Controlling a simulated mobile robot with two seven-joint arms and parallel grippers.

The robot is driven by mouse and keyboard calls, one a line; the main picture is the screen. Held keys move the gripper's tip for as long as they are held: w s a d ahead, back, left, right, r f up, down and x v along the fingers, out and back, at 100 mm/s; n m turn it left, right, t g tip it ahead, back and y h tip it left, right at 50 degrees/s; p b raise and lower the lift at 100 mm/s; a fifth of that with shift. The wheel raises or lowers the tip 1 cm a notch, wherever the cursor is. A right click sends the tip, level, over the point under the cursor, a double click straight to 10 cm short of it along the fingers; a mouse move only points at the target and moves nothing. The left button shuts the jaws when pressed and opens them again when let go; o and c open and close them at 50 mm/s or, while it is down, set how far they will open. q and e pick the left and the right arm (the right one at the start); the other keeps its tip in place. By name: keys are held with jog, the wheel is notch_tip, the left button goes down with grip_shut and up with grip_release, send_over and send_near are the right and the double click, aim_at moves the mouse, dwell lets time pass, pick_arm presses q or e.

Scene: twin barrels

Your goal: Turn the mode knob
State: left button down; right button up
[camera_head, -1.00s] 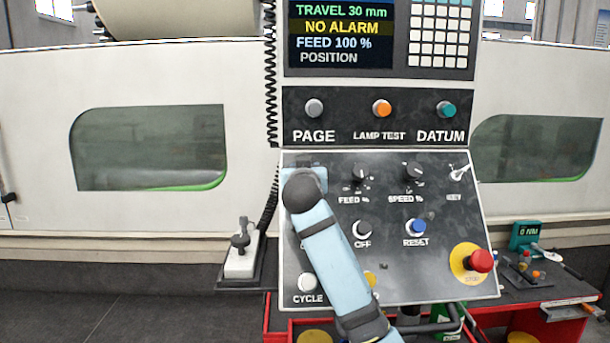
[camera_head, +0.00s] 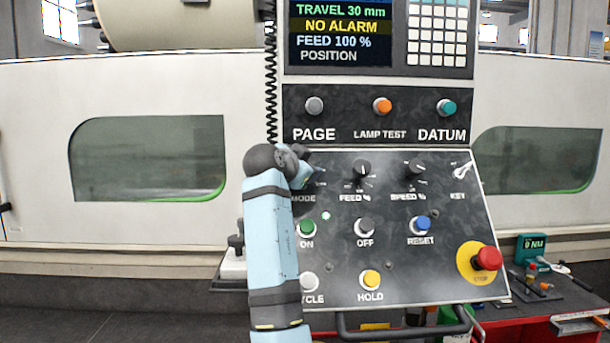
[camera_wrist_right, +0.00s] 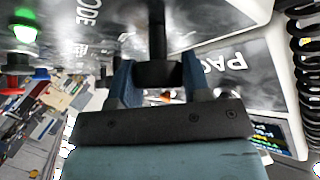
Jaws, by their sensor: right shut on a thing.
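The mode knob is hidden in the head view behind my right wrist and gripper, beside the partly covered MODE label (camera_head: 304,198). In the right wrist view, a black knob (camera_wrist_right: 157,32) stands out from the dark panel beside the letters "ODE". My right gripper (camera_wrist_right: 157,72) is shut on it, with one finger on each side. In the head view, my right gripper (camera_head: 309,174) reaches the upper left of the sloped panel. The knob's pointer does not show, so I cannot tell its setting. My left gripper is not in view.
The feed knob (camera_head: 362,170) and speed knob (camera_head: 416,168) sit to the right. Below are the green ON button (camera_head: 306,227), the OFF button (camera_head: 365,226) and the blue RESET button (camera_head: 422,223). A red stop button (camera_head: 487,258) is at lower right. A coiled cable (camera_head: 271,90) hangs at left.

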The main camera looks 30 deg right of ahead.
jog(key=shift+m+g, duration=0.6)
jog(key=shift+m, duration=0.4)
jog(key=o, duration=0.9)
jog(key=shift+s, duration=0.1)
